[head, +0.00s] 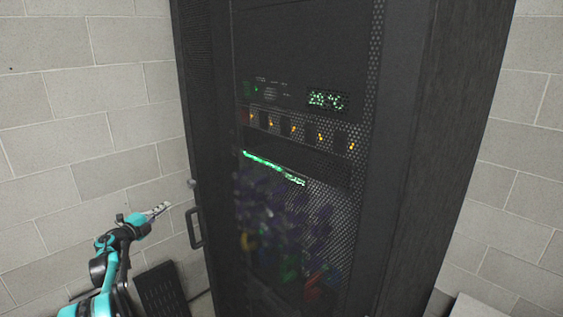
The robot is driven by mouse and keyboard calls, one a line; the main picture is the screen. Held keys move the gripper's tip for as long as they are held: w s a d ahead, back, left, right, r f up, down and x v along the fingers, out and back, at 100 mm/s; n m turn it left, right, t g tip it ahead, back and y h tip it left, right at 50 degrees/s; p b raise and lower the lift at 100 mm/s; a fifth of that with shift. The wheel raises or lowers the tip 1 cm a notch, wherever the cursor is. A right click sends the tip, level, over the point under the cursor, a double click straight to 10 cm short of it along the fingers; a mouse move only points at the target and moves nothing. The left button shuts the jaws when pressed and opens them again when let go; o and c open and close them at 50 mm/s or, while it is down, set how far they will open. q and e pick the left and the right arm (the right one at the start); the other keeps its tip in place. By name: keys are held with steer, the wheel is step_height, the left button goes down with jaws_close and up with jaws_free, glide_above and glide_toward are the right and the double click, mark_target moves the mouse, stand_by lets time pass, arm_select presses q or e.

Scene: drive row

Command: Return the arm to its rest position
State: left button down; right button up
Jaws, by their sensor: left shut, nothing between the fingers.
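My left arm, teal and black, comes in at the lower left. Its left gripper (159,209) is shut and empty, pointing up and to the right. It is in front of the block wall, left of the rack's door handle (194,228), and appears apart from it. The tall black server rack (405,150) fills the middle of the head view. My right gripper is not in view.
The rack's mesh front shows a row of orange lights (294,129), a green light strip (270,166) and blurred, coloured cables (275,215). A block wall (80,120) stands behind. A dark ribbed panel (162,290) is low beside the rack.

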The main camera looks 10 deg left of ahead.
arm_select(q)
steer(key=s+d+r+n+t+y, duration=0.1)
steer(key=d+r+n+y, duration=0.4)
steer(key=r, duration=0.5)
steer(key=s+d+r+n+t+y, duration=0.1)
steer(key=d+r+n+y, duration=0.1)
steer(key=d+r+n, duration=0.6)
steer(key=s+d+r+g+y, duration=0.2)
steer(key=s+d+r, duration=0.1)
steer(key=s+d, duration=0.1)
steer(key=s+d+f+n+g+h, duration=0.2)
steer(key=s+d+f+g, duration=0.1)
steer(key=s+d+f, duration=0.6)
steer(key=s+d+f+n+g+h, duration=0.2)
steer(key=s+d+f+g, duration=0.2)
steer(key=s+d+f, duration=0.5)
steer(key=s+d+f+n+g+h, duration=0.1)
steer(key=s+d+f+n+g, duration=0.2)
steer(key=s+d+f, duration=0.6)
steer(key=s+d, duration=0.1)
steer(key=s, duration=0.9)
steer(key=shift+d+g+h, duration=0.25)
steer(key=shift+g+h, duration=0.15)
steer(key=shift+f, duration=0.1)
